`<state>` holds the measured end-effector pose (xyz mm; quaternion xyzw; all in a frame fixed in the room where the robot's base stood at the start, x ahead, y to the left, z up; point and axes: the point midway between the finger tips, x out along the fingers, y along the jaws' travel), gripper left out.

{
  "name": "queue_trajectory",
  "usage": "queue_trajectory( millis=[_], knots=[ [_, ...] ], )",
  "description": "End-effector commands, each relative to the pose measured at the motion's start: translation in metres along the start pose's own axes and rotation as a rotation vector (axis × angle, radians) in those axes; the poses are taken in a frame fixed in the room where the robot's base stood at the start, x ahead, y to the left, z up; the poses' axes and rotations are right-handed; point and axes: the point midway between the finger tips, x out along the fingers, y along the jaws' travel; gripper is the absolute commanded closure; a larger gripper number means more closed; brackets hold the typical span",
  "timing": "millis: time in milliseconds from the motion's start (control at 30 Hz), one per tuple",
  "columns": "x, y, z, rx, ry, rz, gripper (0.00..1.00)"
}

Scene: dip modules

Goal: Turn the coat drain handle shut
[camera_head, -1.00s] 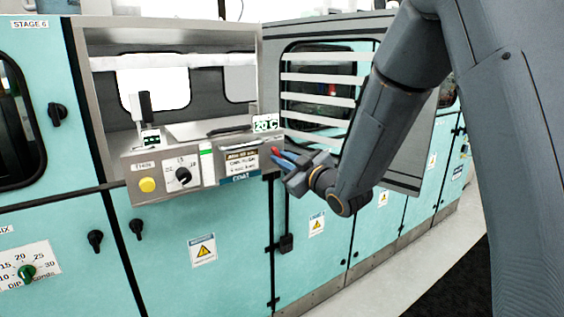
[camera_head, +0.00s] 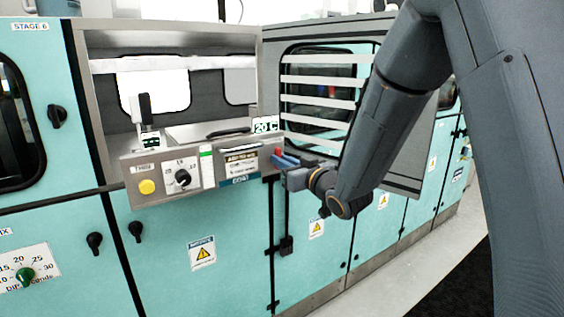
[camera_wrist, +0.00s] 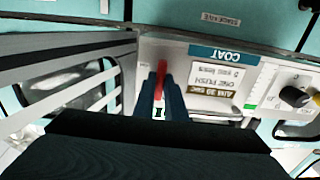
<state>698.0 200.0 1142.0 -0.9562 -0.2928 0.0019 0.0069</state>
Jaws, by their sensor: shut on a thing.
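The coat drain handle is a small red lever (camera_head: 278,152) at the right end of the steel panel marked COAT (camera_head: 240,181). My gripper (camera_head: 287,160) is at that end of the panel, its blue fingers shut on the handle. In the wrist view, the red handle (camera_wrist: 161,70) stands up between the two finger tips (camera_wrist: 160,92), beside the COAT label (camera_wrist: 230,54). The fingers hide its lower part, so its exact angle is hard to tell.
The panel also carries a yellow button (camera_head: 147,186) and a black knob (camera_head: 182,177). An open slatted window door (camera_head: 318,95) stands just behind and right of my gripper. Teal cabinet doors (camera_head: 240,235) lie below. The floor (camera_head: 375,285) in front is clear.

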Motion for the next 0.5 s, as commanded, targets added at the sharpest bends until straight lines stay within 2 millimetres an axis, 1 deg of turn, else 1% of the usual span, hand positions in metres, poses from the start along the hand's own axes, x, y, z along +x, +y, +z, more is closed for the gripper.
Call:
queue_trajectory(
  millis=[300, 333, 433, 500],
  knots=[
    [-0.0005, -0.0001, 0.0019, 0.003, -0.004, 0.0, 1.0],
    [-0.0005, -0.0001, 0.0019, 0.003, -0.004, 0.0, 0.87],
    [-0.0004, -0.0001, 0.0016, 0.003, -0.003, 0.0, 0.71],
    [-0.0003, -0.0001, 0.0013, 0.002, -0.003, 0.0, 0.7]
  ],
)
